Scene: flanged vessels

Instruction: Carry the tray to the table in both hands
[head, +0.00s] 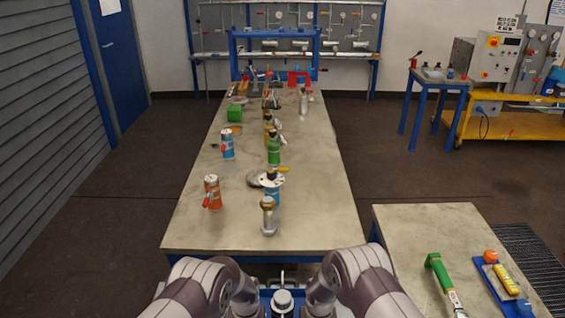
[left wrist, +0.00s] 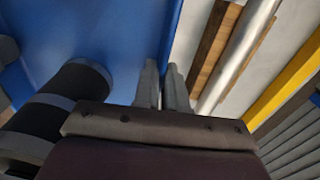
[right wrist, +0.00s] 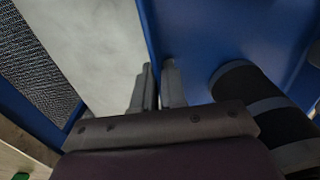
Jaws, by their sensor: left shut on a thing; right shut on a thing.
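The blue tray shows only in part at the bottom of the head view (head: 266,296), between my two arms, with a grey metal fitting in front of or on it. In the left wrist view its blue wall (left wrist: 115,40) fills the upper left; my left gripper (left wrist: 163,85) is shut on its edge. In the right wrist view the blue wall (right wrist: 195,40) runs beside my right gripper (right wrist: 158,85), which is shut on the opposite edge. Both grippers are hidden in the head view. The long table (head: 315,215) stands straight ahead, its near edge just beyond the tray.
The long table carries an orange can (head: 212,192), a blue can (head: 227,145), a green bottle (head: 274,150), a metal fitting (head: 268,216) and several other items. Its right side is mostly clear. A second table (head: 405,235) with a green-handled tool (head: 440,270) stands close at right.

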